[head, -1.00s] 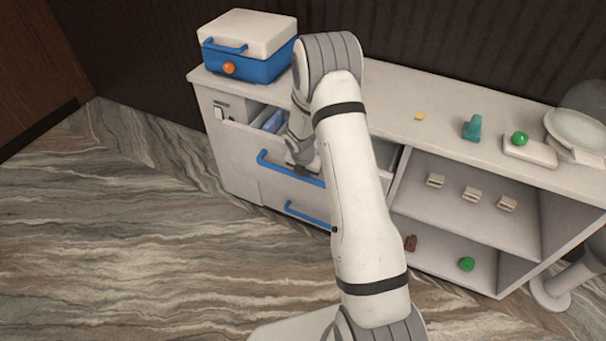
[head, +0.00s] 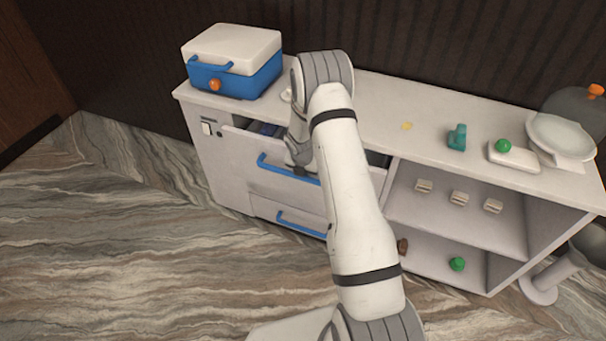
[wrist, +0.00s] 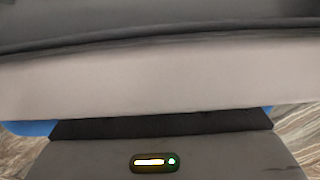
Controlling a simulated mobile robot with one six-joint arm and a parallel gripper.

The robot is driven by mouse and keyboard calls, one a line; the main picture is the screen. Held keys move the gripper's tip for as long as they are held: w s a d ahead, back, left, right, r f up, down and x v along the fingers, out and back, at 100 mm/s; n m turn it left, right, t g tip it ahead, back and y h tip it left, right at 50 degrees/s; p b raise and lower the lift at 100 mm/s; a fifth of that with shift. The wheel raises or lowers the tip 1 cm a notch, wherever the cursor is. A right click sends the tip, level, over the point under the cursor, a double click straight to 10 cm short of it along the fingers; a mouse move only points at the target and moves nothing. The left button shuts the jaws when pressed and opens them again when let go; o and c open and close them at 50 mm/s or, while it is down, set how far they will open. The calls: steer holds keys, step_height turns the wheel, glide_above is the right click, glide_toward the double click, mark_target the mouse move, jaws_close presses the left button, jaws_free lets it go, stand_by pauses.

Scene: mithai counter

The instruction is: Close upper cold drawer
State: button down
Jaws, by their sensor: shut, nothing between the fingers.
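The upper cold drawer (head: 240,155) is pulled out a little from the counter, with a narrow dark opening above its white front. Its blue bar handle (head: 275,168) runs across the front. My gripper (head: 300,170) is shut and empty at the top of that front, close to the handle; the arm hides part of this. Whether the fingers touch the drawer is not clear. In the wrist view the pale drawer front (wrist: 160,80) fills a wide band, with bits of blue handle (wrist: 30,128) beside my dark gripper.
The lower drawer with its blue handle (head: 300,223) looks shut. A blue and white box (head: 235,75) stands on the counter's left end. A teal object (head: 457,138) and a scale (head: 560,140) stand to the right. Open shelves (head: 470,230) hold small items.

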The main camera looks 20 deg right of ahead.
steer(key=shift+w, duration=0.1)
steer(key=p+v, duration=0.7)
steer(key=v, duration=0.3)
steer(key=b, duration=0.5)
steer(key=shift+d+f, duration=0.25)
steer(key=shift+f, duration=0.05)
steer(key=b, duration=0.2)
steer(key=s+t+b, duration=0.1)
steer(key=b, duration=0.2)
steer(key=shift+s+d+r+h+b, duration=0.1)
steer(key=shift+d+r+h+b, duration=0.15)
steer(key=shift+h+b, duration=0.05)
steer(key=s+d+f+t+h+b, duration=0.2)
steer(key=s+b, duration=0.6)
steer(key=b, duration=0.7)
steer(key=s+d+f+t+h+b, duration=0.15)
steer(key=s+b, duration=0.55)
steer(key=b, duration=0.8)
steer(key=w+d+f+b, duration=0.4)
steer(key=w+d+f, duration=0.2)
steer(key=w+d, duration=0.1)
steer(key=shift+w+f+b, duration=0.3)
steer(key=shift+w+b, duration=0.1)
steer(key=shift+w, duration=0.35)
